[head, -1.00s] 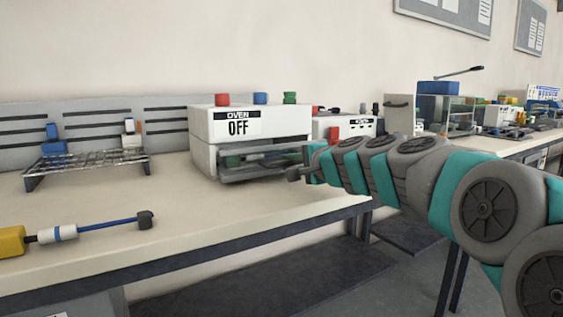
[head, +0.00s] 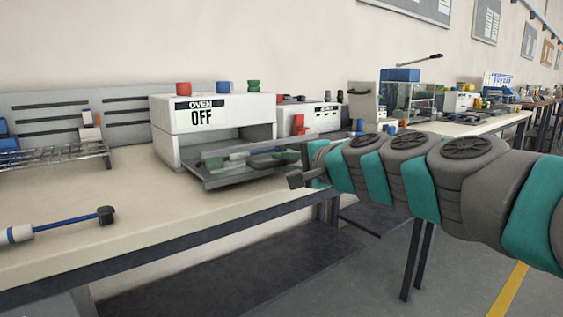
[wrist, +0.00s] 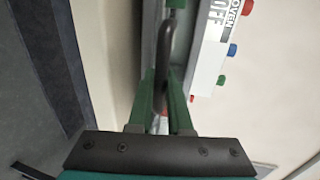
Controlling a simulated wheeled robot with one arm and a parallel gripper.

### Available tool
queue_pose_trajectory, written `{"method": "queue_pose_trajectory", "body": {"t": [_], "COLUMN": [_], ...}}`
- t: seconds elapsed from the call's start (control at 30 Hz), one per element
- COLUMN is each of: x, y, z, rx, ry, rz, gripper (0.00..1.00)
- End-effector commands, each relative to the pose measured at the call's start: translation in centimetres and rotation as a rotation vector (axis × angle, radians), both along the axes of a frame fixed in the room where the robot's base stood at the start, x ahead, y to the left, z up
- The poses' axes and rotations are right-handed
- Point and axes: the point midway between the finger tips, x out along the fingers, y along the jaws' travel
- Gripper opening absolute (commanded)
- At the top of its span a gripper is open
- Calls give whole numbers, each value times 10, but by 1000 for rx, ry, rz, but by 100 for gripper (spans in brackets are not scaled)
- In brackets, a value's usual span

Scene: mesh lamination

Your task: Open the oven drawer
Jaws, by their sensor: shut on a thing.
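The white oven (head: 212,112), labelled "OVEN OFF", stands on the bench. My gripper (head: 303,178) is at the right end of the drawer front. In the wrist view, the green fingers of my gripper (wrist: 163,82) are shut around the dark curved handle (wrist: 167,42). The oven's label side also shows in the wrist view (wrist: 212,50). In the head view the handle is mostly hidden by my gripper.
Red, blue and green knobs (head: 253,85) sit on the oven top. A wire rack (head: 62,156) and a blue-shafted tool (head: 62,223) lie on the bench at left. The bench front edge (head: 165,236) runs below the drawer. Floor is open at right.

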Motion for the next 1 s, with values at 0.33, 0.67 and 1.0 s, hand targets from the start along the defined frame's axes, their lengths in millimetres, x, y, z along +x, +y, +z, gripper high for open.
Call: {"method": "queue_pose_trajectory", "body": {"t": [0.33, 0.67, 1.0], "x": [0, -3, -43], "y": [0, -2, -30], "z": [-1, 1, 13], "rx": [-1, 0, 0], "ry": [1, 0, -3], "rz": [0, -1, -4], "gripper": [46, 46, 46]}}
